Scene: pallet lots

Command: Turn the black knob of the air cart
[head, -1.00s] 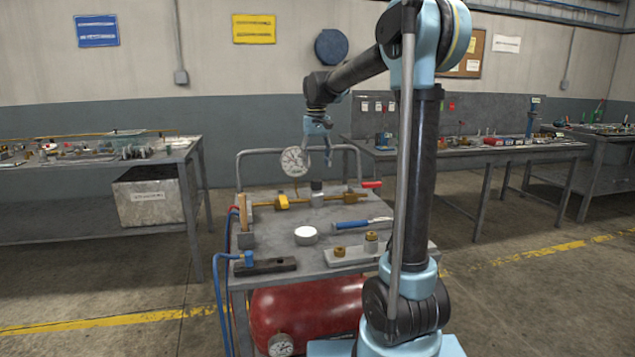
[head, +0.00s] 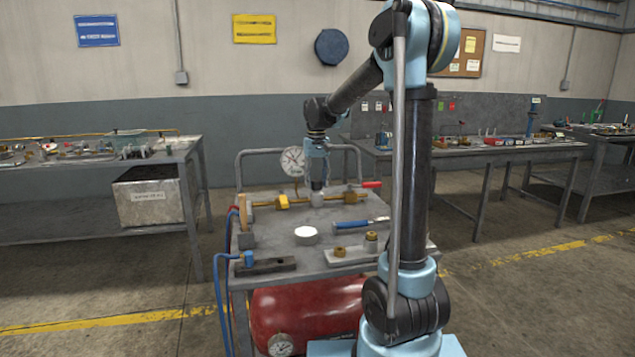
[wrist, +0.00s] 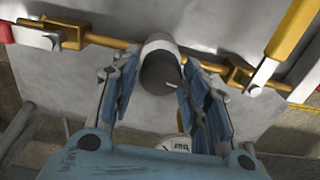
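The air cart (head: 275,223) is a grey-topped cart standing in front of me. Its black knob (wrist: 158,73) is a short dark cylinder on a light grey body (head: 317,200) in the middle of a brass pipe line. My gripper (head: 317,185) points down over that body, and its fingers hide most of the knob in the head view. In the wrist view, the two blue finger pads of my gripper (wrist: 158,92) are on either side of the knob. The gripper is open, with a small gap showing beside the knob.
A round pressure gauge (head: 292,160) stands just left of my gripper. A yellow-handled valve (head: 283,202) and a red-handled lever (head: 371,184) flank the knob.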

